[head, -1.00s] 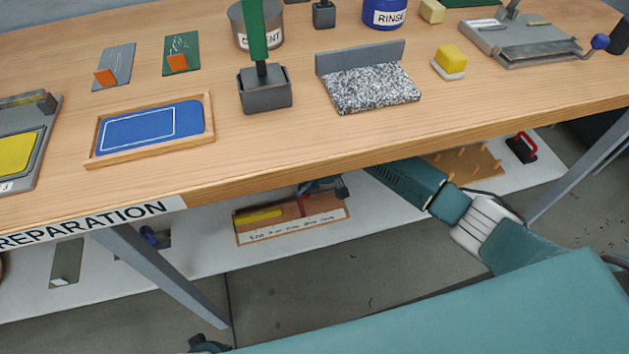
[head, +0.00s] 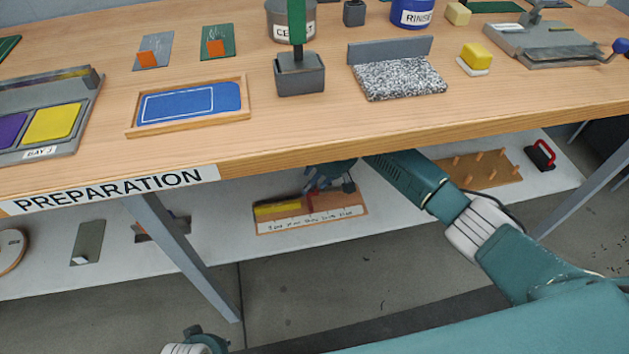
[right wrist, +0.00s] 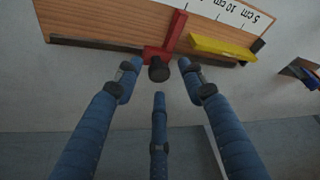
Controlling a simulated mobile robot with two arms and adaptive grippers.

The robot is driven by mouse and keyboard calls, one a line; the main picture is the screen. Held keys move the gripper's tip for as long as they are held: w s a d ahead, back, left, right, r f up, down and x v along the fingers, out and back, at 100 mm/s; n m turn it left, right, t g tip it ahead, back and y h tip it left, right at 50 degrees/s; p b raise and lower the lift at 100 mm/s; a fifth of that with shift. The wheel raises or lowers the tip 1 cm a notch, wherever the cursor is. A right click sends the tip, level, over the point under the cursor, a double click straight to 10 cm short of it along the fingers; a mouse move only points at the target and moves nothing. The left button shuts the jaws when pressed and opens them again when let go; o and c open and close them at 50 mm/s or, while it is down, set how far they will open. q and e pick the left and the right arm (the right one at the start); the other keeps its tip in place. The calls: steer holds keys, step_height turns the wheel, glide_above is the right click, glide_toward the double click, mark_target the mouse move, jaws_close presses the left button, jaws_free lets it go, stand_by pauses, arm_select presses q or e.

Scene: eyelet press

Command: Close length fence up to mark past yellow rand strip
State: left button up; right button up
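A wooden measuring board (head: 345,201) with a white centimetre scale lies on the lower shelf; it also shows in the right wrist view (right wrist: 100,20). The yellow strip (head: 277,209) lies along it, also seen in the right wrist view (right wrist: 222,47). The red length fence (right wrist: 175,32) crosses the board beside the strip's left end in the wrist view, with a small gap between them. Its dark knob (right wrist: 158,69) faces my right gripper (right wrist: 159,82). That gripper's three fingers are spread around the knob, with no clear grip.
The tabletop (head: 300,130) overhangs the shelf, close above my right arm. A table leg (head: 185,258) stands left of the board. A wooden peg board (head: 485,170) and a red-handled tool (head: 541,155) lie to the right on the shelf (head: 400,222).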

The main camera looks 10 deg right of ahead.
steer(key=shift+s+d+r, duration=0.15)
steer(key=shift+d+r, duration=0.05)
steer(key=shift+r, duration=0.25)
steer(key=s+d+r, duration=0.3)
steer(key=s+d, duration=0.6)
steer(key=shift+s+d+r, duration=0.15)
steer(key=shift+d+r, duration=0.2)
steer(key=shift+d, duration=0.05)
